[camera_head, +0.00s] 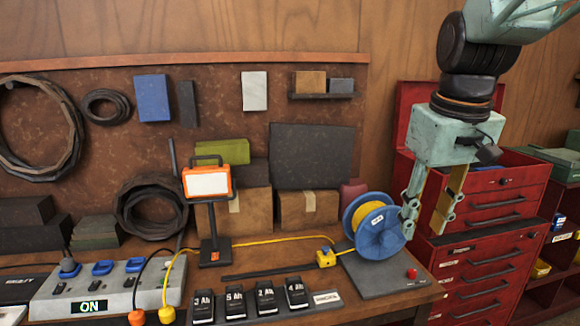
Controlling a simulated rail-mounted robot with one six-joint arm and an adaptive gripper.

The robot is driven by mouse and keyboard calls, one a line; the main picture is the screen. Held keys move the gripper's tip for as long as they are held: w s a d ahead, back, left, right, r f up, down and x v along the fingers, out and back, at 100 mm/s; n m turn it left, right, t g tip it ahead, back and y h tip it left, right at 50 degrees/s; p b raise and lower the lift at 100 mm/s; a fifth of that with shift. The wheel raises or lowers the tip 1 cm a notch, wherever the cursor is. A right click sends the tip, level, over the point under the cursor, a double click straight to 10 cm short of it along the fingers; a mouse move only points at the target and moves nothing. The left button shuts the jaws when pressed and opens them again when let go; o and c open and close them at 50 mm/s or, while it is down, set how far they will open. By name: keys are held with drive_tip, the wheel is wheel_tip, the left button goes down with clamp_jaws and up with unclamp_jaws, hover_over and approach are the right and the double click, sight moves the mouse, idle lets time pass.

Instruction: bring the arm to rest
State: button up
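My gripper (423,234) hangs at the right, fingers pointing down, from my pale green arm that comes in from the upper right. Its two fingers are apart, and the red cabinet shows between them, so it is open with nothing seen in it. In the picture it is just right of a blue cable reel (379,230) wound with yellow cable, its left finger beside or over the reel's rim. I cannot tell whether they touch.
A red drawer cabinet (487,240) stands behind my gripper. The bench holds a work lamp (207,182), a power strip (100,293) reading ON, several black batteries (235,303), and a yellow cable (270,240). A red button (411,273) sits by the reel. Space above the bench front is clear.

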drive_tip(key=s+a+f+m, duration=0.1)
drive_tip(key=s+a, duration=0.1)
drive_tip(key=s, duration=1.1)
drive_tip(key=s+a+f+t, duration=0.1)
drive_tip(key=s+a, duration=0.2)
drive_tip(key=s, duration=1)
drive_tip(key=shift+a+m+t+b, duration=0.3)
drive_tip(key=shift+a+m+b, duration=0.05)
drive_tip(key=shift+m+b, duration=0.05)
drive_tip(key=shift+a, duration=0.15)
